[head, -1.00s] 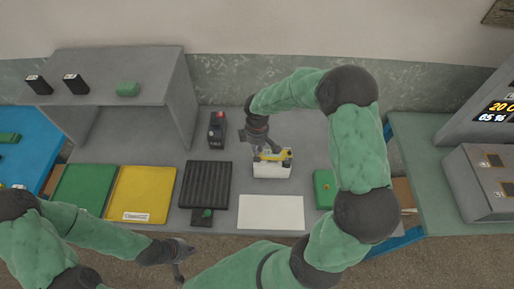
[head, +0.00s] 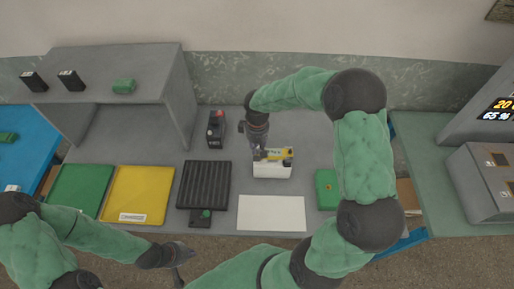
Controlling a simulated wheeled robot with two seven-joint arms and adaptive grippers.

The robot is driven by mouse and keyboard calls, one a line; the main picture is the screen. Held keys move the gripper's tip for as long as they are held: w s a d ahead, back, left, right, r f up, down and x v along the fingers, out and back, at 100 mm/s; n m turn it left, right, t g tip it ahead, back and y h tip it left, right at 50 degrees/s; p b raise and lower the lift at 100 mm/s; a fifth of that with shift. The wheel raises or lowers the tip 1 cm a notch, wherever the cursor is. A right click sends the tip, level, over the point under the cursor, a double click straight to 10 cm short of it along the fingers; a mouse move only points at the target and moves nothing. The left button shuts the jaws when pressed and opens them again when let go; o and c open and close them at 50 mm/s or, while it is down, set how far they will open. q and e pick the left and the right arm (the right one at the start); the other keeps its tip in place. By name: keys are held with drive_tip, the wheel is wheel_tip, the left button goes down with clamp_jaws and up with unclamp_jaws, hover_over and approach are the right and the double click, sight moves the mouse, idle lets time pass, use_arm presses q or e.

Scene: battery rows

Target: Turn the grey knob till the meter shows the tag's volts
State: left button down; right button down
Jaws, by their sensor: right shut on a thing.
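A small yellow unit (head: 284,153) sits on a white block (head: 272,171) at the middle of the bench; it looks like the meter, but its reading is too small to make out. My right gripper (head: 259,154) comes down from above at the unit's left end. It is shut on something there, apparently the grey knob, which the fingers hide. A pale label (head: 132,217) lies at the front of the yellow tray (head: 140,185); its writing is unreadable, and I cannot tell if it is the tag. My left gripper (head: 183,263) is low in front of the bench, with its fingers unclear.
A black device with a red top (head: 216,128) stands behind a ribbed black tray (head: 205,185). A white sheet (head: 271,213) lies in front of the block. A green tray (head: 80,190) is at left; a grey shelf (head: 110,75) stands behind. A green box (head: 326,188) lies near my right arm.

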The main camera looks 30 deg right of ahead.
sight(257, 148)
drive_tip(key=shift+m, duration=0.6)
drive_tip(key=c, duration=1.2)
unclamp_jaws()
drive_tip(key=shift+o, duration=0.2)
wheel_tip(257, 148, up, 12)
